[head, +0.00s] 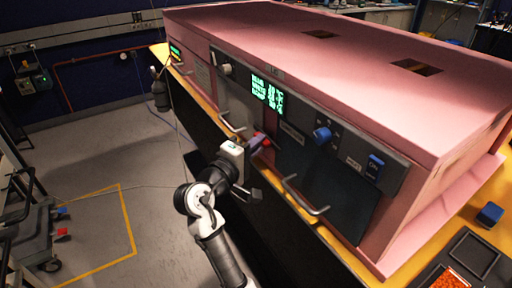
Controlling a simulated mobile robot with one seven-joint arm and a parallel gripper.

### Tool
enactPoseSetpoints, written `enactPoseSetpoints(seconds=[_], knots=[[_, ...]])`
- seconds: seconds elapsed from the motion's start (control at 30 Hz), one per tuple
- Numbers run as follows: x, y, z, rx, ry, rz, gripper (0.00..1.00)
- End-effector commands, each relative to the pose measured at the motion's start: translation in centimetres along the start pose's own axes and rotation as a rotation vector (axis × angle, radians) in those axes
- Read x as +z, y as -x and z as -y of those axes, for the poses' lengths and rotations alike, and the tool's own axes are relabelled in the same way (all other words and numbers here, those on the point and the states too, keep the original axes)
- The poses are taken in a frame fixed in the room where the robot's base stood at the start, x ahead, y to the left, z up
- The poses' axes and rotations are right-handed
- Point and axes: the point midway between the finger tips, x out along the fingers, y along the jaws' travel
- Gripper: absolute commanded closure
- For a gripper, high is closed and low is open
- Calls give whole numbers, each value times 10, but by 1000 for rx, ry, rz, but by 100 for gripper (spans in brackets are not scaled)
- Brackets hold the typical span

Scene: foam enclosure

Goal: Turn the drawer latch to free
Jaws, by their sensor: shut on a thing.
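My gripper (253,147) is at the front panel of the pink foam enclosure, near the middle of the picture. It is shut on a small red and dark piece (264,141), which appears to be the drawer latch. The fingers cover part of it, so its exact angle cannot be told. A dark drawer front with a silver bar handle (304,197) lies to the right of my gripper. Another bar handle (231,123) is just to the left, on a grey panel.
The pink enclosure (400,35) stands on an orange-edged bench. Its front has a green display (267,95), a blue knob (322,133) and a blue switch (375,167). A blue block (489,213) and a dark tray (440,283) lie at right.

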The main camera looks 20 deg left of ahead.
Motion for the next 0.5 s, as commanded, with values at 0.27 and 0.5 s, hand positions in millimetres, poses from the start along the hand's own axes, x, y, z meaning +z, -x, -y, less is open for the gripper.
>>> enactPoseSetpoints(seconds=[0.27,0.5], knots=[[0,0,9,81,-189,-2,100],[-2,1,12,169,-401,-4,100]])
